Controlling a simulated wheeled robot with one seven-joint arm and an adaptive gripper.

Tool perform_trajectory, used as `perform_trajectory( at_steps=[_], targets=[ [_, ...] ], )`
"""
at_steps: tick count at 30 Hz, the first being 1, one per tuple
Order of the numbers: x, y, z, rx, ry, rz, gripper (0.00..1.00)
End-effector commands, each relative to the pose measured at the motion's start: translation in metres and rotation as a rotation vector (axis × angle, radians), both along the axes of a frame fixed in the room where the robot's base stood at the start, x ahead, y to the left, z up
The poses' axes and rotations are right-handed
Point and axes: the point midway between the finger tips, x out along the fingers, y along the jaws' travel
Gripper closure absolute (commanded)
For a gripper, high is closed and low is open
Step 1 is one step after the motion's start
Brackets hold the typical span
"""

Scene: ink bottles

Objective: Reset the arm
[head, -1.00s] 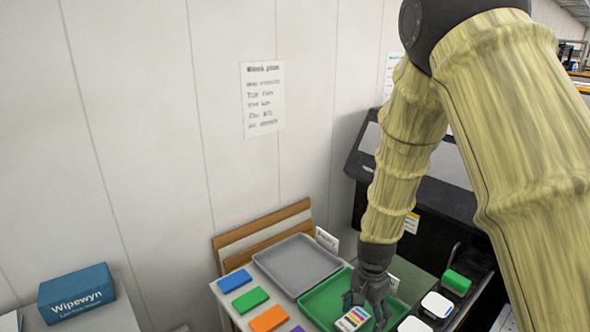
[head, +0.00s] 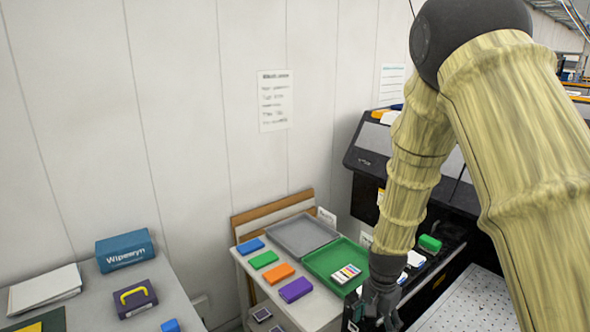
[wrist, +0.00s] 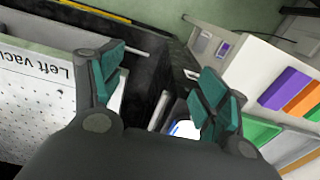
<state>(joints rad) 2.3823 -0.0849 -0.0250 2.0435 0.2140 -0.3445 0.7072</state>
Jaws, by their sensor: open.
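My gripper (head: 378,312) hangs low, near the right front side of the small white table (head: 318,318), and is dark with its lower end close to the picture's bottom edge. In the wrist view its two teal-padded fingers (wrist: 160,88) are spread wide with nothing between them. My arm is raised and bent, with the forearm pointing down. A white card-like piece with coloured stripes (head: 346,274) lies in the green tray (head: 318,262), apart from my gripper.
A grey tray (head: 300,236) lies behind the green one. Blue (head: 250,246), green (head: 264,259), orange (head: 279,273) and purple (head: 295,289) blocks line the table's left. A black machine (head: 375,160) stands behind my arm. A perforated white surface (head: 470,305) lies right; another table (head: 180,300) left.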

Motion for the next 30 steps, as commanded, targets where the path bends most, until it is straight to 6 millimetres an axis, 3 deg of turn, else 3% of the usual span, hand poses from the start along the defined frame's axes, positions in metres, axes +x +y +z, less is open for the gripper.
perform_trajectory(
  at_steps=[7, 14, 21, 30],
  targets=[
    [-0.024, -0.003, -0.045, -0.013, 0.009, 0.081, 0.26],
    [-0.067, -0.013, -0.097, -0.026, 0.013, 0.191, 0.26],
    [-0.143, -0.022, -0.174, -0.035, 0.026, 0.388, 0.26],
    [-0.255, -0.026, -0.236, -0.020, 0.024, 0.640, 0.26]
  ],
)
